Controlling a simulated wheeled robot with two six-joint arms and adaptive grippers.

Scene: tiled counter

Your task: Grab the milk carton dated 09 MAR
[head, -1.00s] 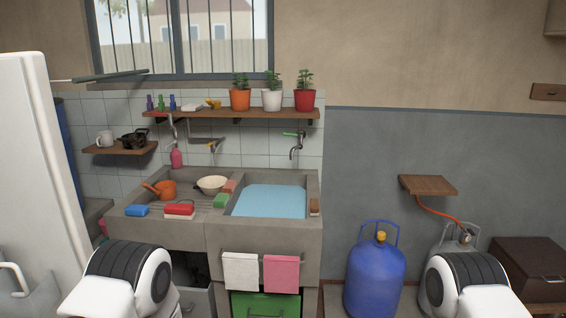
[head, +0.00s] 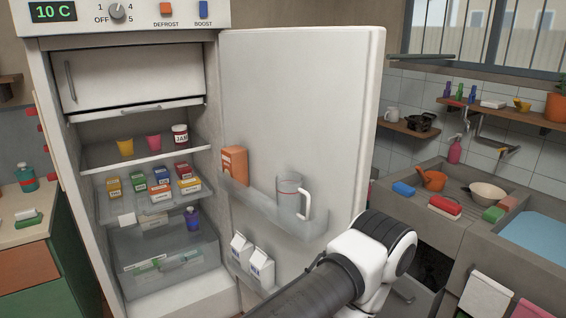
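No date can be read on either at this size. The fridge (head: 226,110) is open, its door swung to the right. One of my arms crosses the lower middle, just right of and below the cartons; its gripper is out of view. My other gripper is also out of view.
An orange carton (head: 234,164) and a clear jug (head: 290,198) stand in the upper door bin. Fridge shelves hold small labelled boxes, cups and a jam jar (head: 180,135). A counter (head: 25,235) is at left; the sink (head: 470,215) is at right.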

